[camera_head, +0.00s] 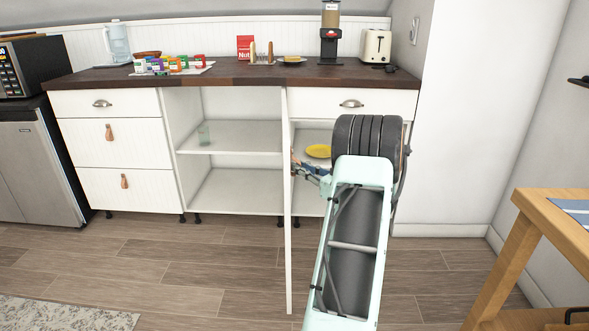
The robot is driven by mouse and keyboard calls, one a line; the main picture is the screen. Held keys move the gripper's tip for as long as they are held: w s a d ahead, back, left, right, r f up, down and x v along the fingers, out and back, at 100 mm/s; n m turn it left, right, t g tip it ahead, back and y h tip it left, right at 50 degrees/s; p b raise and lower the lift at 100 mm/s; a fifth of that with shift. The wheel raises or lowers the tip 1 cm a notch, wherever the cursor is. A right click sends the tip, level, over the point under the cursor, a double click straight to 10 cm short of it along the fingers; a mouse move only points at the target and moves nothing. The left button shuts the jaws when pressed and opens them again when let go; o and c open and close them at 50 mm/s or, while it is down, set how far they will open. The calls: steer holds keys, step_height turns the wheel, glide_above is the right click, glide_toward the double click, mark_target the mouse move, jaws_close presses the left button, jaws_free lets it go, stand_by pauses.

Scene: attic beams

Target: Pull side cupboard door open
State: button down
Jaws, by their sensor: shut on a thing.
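The white cupboard door (289,250) stands out from the front of the white cabinet and shows nearly edge-on, swung wide open. A brown leather handle (293,158) is on its right side. My gripper (297,166) is at this handle, to the right of the door, and is shut on it. The fingertips are small and partly hidden at the door's edge.
A yellow plate (318,151) lies on a shelf right of the door, partly behind my arm. Drawers (112,148) and a fridge (20,165) stand left. A wooden table (550,225) is at right. The floor left of the door is clear up to a rug (65,315).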

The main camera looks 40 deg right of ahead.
steer(key=shift+r, duration=0.3)
steer(key=c, duration=1.8)
jaws_free()
steer(key=shift+c, duration=0.2)
steer(key=shift+s, duration=0.1)
steer(key=s, duration=1.2)
steer(key=shift+d, duration=0.25)
